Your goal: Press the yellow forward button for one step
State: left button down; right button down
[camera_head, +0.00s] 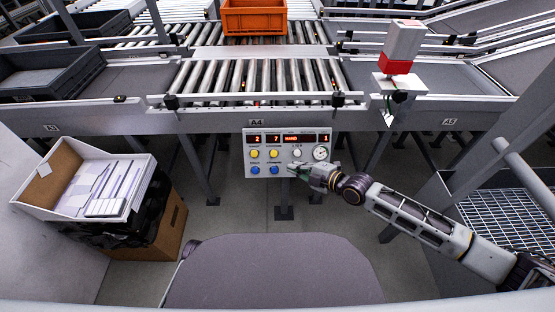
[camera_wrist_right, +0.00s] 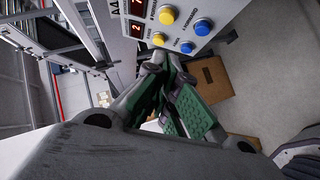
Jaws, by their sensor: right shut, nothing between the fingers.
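The control panel (camera_head: 286,174) hangs under the conveyor's front edge, with red displays reading 2, 7, HAND and 1. It has two yellow buttons, a left one (camera_head: 255,153) and a right one (camera_head: 274,153), above two blue ones (camera_head: 264,170). The button labels are too small to read surely. My right gripper (camera_head: 296,170) is shut and empty, at the panel's lower right, right of the blue buttons. In the right wrist view, its fingers (camera_wrist_right: 165,72) are below the yellow buttons (camera_wrist_right: 163,27); I cannot make out any contact. My left gripper is out of view.
A white knob (camera_head: 297,153) and a round gauge (camera_head: 320,153) are on the panel's right half. An orange crate (camera_head: 254,20) stands on the rollers behind. A white tray of papers (camera_head: 102,188) on boxes stands at left. A red-and-white device (camera_head: 401,48) stands at right.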

aim_at(275, 159)
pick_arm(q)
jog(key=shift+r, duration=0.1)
pick_arm(e)
jog(key=shift+s+a+r, duration=0.1)
jog(key=shift+s, duration=0.05)
dwell(0.3)
